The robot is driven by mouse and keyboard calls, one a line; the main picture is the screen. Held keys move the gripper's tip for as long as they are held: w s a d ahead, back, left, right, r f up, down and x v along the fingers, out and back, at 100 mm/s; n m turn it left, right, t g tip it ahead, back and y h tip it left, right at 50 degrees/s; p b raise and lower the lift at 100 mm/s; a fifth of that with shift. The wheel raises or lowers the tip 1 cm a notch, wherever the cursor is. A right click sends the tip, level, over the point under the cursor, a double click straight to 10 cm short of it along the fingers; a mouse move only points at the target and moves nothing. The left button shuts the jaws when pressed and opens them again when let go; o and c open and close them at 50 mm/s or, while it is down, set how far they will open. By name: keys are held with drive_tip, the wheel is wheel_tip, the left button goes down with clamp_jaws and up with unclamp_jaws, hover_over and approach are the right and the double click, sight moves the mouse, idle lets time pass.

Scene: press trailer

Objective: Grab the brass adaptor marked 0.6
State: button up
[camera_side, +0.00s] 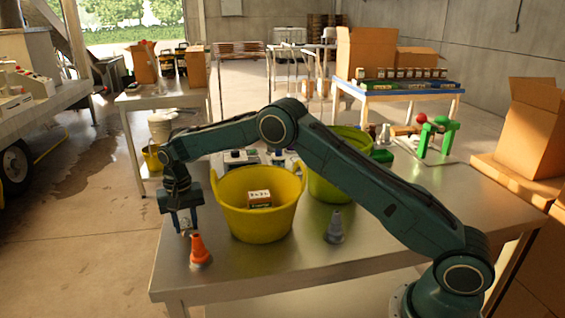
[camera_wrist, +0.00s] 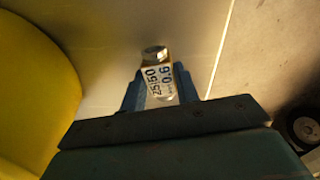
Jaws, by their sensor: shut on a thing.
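The adaptor (camera_wrist: 158,82) shows in the wrist view as a small metal fitting with a pale label. In the side view my gripper (camera_side: 186,226) points down near the left edge of the metal table, left of the yellow tub. The adaptor is too small and shaded there to make out clearly. Whether it still touches the table I cannot tell.
A yellow tub (camera_side: 232,222) with a small brown box (camera_side: 259,199) inside stands right of my gripper. An orange cone-shaped nozzle (camera_side: 200,252) stands close in front. A grey nozzle (camera_side: 335,228) and a green tub (camera_side: 325,182) are farther right. The table's front strip (camera_side: 270,265) is clear.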

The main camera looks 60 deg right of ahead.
sight(186, 223)
drive_tip(key=shift+r, duration=0.1)
wheel_tip(186, 223, up, 20)
idle(0.8)
idle(0.6)
